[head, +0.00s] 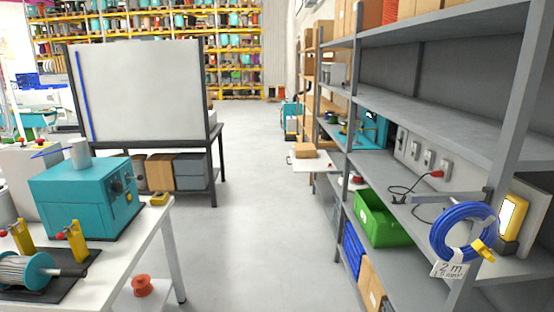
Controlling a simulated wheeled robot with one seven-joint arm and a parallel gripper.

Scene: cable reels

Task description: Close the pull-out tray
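What looks like the pull-out tray is a flat white board (318,164) that sticks out to the left from the shelving on the right, at mid depth in the head view. The shelf posts hide part of the board's inner end. My gripper is not in view.
Grey shelving (440,130) lines the right, with a green bin (381,220) and a blue cable coil (464,232) hanging at the front. A white workbench (130,240) with a teal machine (88,195) stands left. The grey floor (255,215) between them is clear.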

